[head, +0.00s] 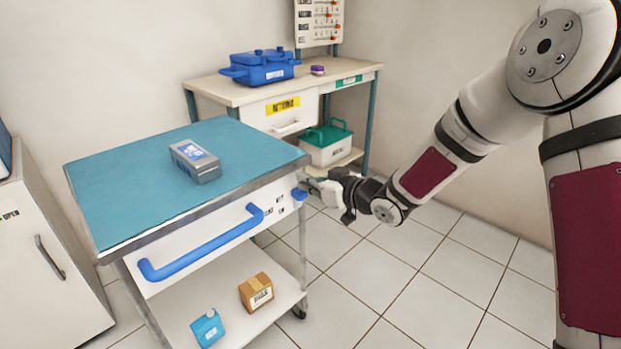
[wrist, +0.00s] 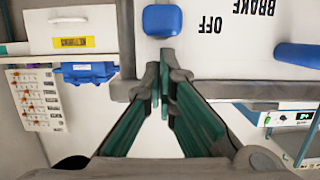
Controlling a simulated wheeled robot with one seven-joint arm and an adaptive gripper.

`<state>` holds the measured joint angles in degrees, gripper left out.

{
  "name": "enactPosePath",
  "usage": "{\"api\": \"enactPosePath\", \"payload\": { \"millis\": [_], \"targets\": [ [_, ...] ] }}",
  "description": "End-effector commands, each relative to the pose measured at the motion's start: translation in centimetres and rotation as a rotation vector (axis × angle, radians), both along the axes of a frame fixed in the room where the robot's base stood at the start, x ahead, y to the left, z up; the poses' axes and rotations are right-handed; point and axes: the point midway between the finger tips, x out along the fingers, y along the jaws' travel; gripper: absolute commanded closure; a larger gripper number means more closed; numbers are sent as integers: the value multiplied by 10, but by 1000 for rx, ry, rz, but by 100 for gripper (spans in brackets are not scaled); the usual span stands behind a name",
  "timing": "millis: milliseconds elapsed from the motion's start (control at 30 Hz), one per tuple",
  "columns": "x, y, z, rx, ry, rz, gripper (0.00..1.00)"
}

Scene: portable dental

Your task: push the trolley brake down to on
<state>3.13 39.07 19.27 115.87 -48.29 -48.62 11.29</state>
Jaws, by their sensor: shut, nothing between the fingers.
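The trolley has a teal top (head: 120,185) and a white front panel (head: 190,235). Its blue brake lever (head: 299,194) is at the right end of the panel, beside small dark lettering. In the wrist view the blue lever (wrist: 162,20) is at top centre, with "OFF" and "BRAKE" upside down to its right. My gripper (head: 312,187) is at the trolley's right front corner, close to the lever. In the wrist view my gripper (wrist: 164,70) has its fingertips together and empty, just below the lever in the picture. I cannot tell whether they touch it.
A blue handle (head: 205,245) runs along the trolley front. A grey box (head: 195,165) lies on top; a brown box (head: 256,291) and a light-blue box (head: 207,328) are on the lower shelf. A bench (head: 225,93) stands behind. The floor at right is clear.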

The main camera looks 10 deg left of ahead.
Motion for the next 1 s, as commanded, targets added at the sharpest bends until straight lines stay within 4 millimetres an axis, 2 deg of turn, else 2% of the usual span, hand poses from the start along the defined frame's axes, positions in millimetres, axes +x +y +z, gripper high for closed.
{"api": "enactPosePath", "payload": {
  "millis": [467,567,833,1000],
  "targets": [
    [0,-1,-6,0,0,-1,100],
    [0,-1,-13,-1,0,-1,100],
    [0,-1,-49,-1,2,-1,100],
    [0,-1,-51,-2,0,-1,100]
  ]
}}
